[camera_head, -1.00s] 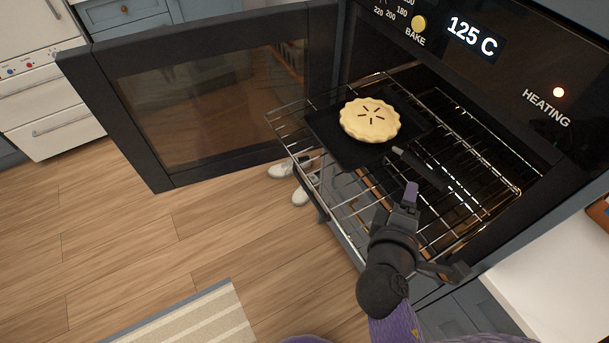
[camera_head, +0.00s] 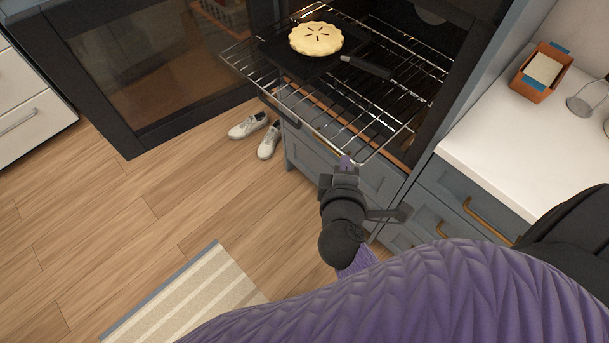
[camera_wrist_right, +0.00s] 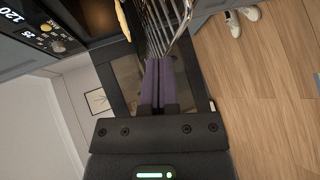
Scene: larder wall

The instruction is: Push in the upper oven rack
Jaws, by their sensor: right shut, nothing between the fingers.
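The upper oven rack (camera_head: 372,137) is a chrome wire rack sticking out of the open oven. It carries a black pan (camera_head: 286,62) with a pale pie (camera_head: 316,39) on it. My right gripper (camera_head: 346,161) is shut and empty, with its purple fingertips at the near front corner of the rack. In the right wrist view, the shut purple fingers (camera_wrist_right: 165,66) point at the rack wires (camera_wrist_right: 163,22); I cannot tell whether they touch. My left gripper is not in view.
The oven door (camera_head: 135,110) stands open at the left. White shoes (camera_head: 248,125) are on the floor below the rack. A white counter (camera_head: 490,140) with an orange box (camera_head: 543,72) is at the right.

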